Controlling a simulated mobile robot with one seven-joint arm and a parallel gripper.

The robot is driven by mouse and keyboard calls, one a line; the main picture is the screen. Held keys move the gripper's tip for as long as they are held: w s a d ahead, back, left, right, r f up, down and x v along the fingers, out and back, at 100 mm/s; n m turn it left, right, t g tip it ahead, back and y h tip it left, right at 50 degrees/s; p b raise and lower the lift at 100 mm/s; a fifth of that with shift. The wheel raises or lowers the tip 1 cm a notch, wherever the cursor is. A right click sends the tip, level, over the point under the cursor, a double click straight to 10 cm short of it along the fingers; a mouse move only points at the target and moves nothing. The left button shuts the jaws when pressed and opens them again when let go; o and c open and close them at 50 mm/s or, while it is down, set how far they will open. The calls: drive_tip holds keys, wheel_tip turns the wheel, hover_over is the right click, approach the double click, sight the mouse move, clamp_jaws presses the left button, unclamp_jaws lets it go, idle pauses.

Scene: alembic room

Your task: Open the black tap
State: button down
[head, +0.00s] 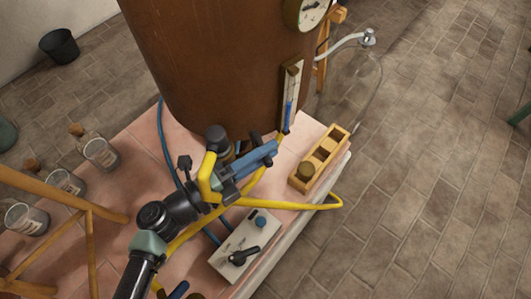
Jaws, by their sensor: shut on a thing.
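The black tap (256,137) is low on the front of the large brown vessel (205,65), just above the pink tiled top. My gripper (266,151) reaches it from the lower left. Its blue fingers are shut on the tap's black handle. The fingers and the yellow hose hide part of the tap, so its exact angle is hard to tell.
A wooden rack (308,172) stands right of the tap. Glass jars (101,153) and wooden legs stand left.

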idle(0.4)
drive_tip(key=c, duration=0.8)
unclamp_jaws()
drive_tip(key=shift+d, duration=0.1)
drive_tip(key=shift+o, duration=0.2)
drive_tip(key=b+v, duration=0.2)
drive_tip(key=v, duration=1.1)
drive_tip(key=shift+w, duration=0.1)
